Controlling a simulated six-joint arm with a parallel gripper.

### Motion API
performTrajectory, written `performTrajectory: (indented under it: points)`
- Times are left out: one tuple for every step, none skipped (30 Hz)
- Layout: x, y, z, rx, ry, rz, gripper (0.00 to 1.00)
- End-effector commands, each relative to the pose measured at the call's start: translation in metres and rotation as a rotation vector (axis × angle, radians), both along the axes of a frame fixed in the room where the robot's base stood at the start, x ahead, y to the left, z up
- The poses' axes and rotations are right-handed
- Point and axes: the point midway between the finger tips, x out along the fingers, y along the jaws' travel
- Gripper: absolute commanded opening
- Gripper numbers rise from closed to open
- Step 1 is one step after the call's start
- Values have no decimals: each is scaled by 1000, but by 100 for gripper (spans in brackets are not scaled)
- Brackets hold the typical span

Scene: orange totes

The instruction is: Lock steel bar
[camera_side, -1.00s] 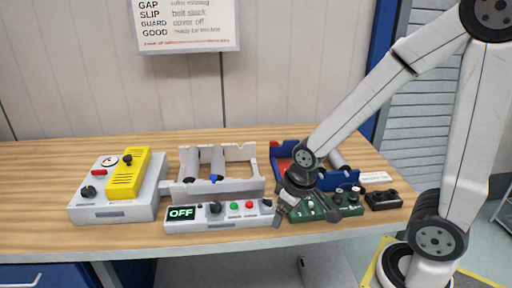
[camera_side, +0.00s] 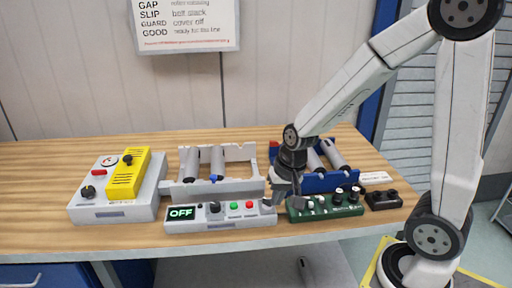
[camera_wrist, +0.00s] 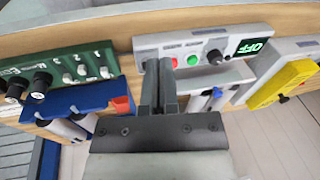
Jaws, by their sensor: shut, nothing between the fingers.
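The steel-grey control bar (camera_side: 220,216) lies along the front of the bench. It has a lit OFF display, a black knob (camera_side: 214,207), a green button and a red button. In the wrist view the bar (camera_wrist: 190,43) lies beyond my fingers. My gripper (camera_wrist: 158,62) is shut and empty, over the end of the bar away from the display; its fingers hide part of that end. In the side view my gripper (camera_side: 297,192) is near the gap between the grey bar and the green bar (camera_side: 325,208). I cannot tell whether it touches anything.
A grey roller frame (camera_side: 240,184) stands behind the grey bar. A blue roller frame (camera_side: 318,182) stands behind the green bar. A grey box with a yellow cover (camera_side: 125,175) is at the left. A small black block (camera_side: 384,199) is at the right. The bench's left edge is clear.

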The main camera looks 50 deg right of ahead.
Motion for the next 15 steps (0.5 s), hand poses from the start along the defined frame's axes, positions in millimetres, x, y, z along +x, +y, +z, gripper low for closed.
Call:
performTrajectory:
  points:
    - [8,-5,1,40,8,-104,0]
    - [12,-7,2,65,12,-168,0]
    - [18,-10,3,101,19,-254,0]
    - [22,-13,4,129,25,-317,0]
    - [27,-15,5,155,28,-381,0]
    - [33,-19,6,193,36,-465,0]
    - [38,-21,8,222,41,-527,0]
    - [42,-24,9,251,47,-590,0]
    - [49,-28,10,290,54,-671,0]
    - [53,-31,12,321,60,-733,0]
    - [58,-34,13,351,66,-794,0]
    - [65,-38,15,393,75,-873,0]
    - [69,-41,16,424,81,-933,0]
    - [74,-45,18,456,87,-991,0]
    - [81,-50,20,500,98,-1069,0]
